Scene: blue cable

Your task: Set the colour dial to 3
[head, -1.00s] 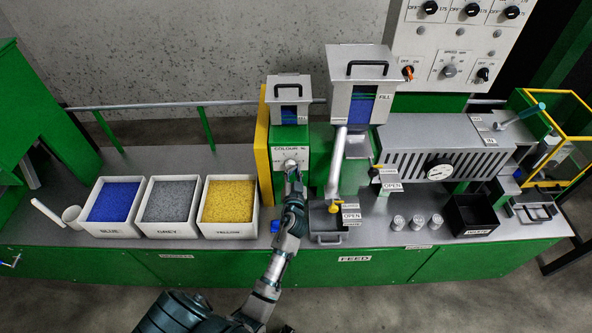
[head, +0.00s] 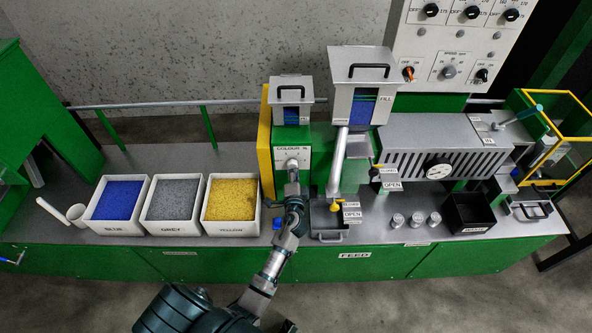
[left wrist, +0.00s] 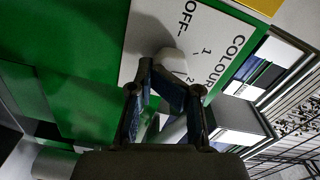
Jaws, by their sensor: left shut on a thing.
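The colour dial is a pale knob (left wrist: 172,60) on a white plate marked COLOUR in the left wrist view. OFF, 1 and 2 can be read beside it; a 3 cannot be seen, and the knob's pointer setting cannot be made out. In the head view the dial plate (head: 292,153) is on the green housing below the small hopper. My left gripper (left wrist: 165,78) is shut on the knob, with its fingertips at the knob's near side; it also shows in the head view (head: 292,179), hiding the lower part of the dial. My right gripper is not in view.
Bins of blue (head: 117,199), grey (head: 174,199) and yellow (head: 231,199) granules stand left of my arm. A yellow panel (head: 265,150) edges the housing. A grey tray (head: 328,232) and a larger hopper (head: 362,90) are close on the right.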

